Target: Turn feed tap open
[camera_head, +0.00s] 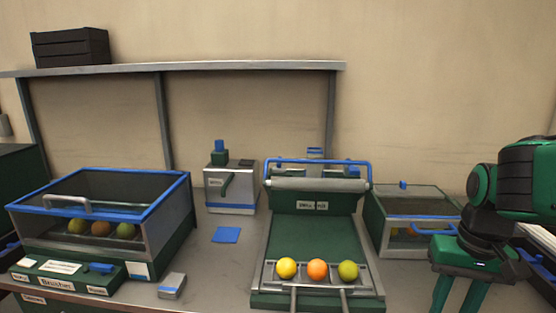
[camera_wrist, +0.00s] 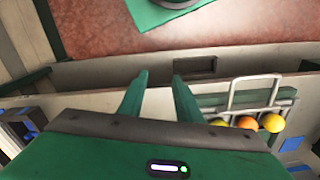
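My gripper (camera_head: 457,296) is at the lower right of the head view, pointing down, its lower end cut off by the frame edge. In the wrist view my gripper (camera_wrist: 157,78) shows two green fingers apart with nothing between them. A small blue handle (camera_head: 101,267) sits on the panel of the left washer-like case. I cannot tell which of these is the feed tap. My gripper is far to the right of both.
A lidded glass case (camera_head: 148,240) with several fruits stands left. A sloped green unit (camera_head: 312,238) in the centre holds three fruits in a tray with two prongs. A glass-topped box (camera_head: 415,240) stands right of it. A blue pad (camera_head: 226,235) lies on the bench. A shelf (camera_head: 200,67) runs behind.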

